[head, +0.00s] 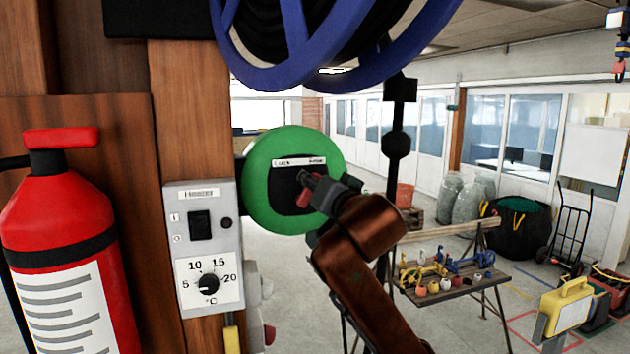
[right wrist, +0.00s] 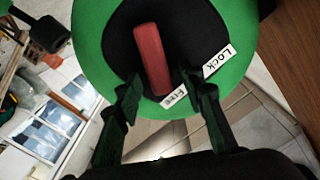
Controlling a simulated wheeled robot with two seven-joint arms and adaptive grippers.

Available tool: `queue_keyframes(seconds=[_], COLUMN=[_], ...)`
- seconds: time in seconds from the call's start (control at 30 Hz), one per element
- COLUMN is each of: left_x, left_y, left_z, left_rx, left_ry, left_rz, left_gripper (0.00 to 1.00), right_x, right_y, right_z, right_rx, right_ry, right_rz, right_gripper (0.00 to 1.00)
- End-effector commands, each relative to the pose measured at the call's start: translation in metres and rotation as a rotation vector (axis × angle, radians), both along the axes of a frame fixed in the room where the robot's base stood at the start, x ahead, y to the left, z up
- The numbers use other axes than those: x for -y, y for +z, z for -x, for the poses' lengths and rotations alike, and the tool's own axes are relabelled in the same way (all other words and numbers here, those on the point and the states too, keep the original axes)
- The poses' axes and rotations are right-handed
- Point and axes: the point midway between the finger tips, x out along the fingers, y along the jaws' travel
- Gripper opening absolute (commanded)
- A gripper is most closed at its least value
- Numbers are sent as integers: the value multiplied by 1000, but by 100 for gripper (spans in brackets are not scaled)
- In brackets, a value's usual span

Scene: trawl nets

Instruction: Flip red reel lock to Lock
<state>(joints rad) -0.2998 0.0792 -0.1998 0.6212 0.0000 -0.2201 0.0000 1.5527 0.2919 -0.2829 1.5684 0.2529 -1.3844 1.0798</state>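The red reel lock (right wrist: 152,60) is a lever on the black centre of a green disc (head: 262,168). In the right wrist view its lower end points at the FREE label (right wrist: 175,98), with the LOCK label (right wrist: 219,60) to the right. In the head view the red lock (head: 303,192) is partly hidden by my right gripper (head: 318,190). My right gripper also shows in the right wrist view (right wrist: 162,85), with its fingers spread to either side of the lever and visible gaps between. My left gripper is out of view.
A heater control box (head: 205,245) and a red fire extinguisher (head: 65,235) are left of the disc. A blue-rimmed reel (head: 292,30) hangs above. A small table (head: 470,275) with floats stands behind my arm at the right.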

Motion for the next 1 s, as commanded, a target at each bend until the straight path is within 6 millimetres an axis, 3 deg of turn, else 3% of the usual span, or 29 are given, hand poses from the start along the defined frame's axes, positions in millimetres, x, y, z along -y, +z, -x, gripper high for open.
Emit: queue_keyframes(seconds=[0.13, 0.63, 1.0], left_x=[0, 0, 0], left_y=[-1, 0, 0], left_z=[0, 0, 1], left_rx=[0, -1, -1], left_ry=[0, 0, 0], left_rz=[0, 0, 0], left_gripper=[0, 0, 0], right_x=[0, 0, 0], right_y=[-1, 0, 0], right_z=[0, 0, 0], right_rx=[-1, -1, -1], right_ry=[1, 1, 1], right_rz=[0, 0, 0], right_gripper=[36, 1, 0])
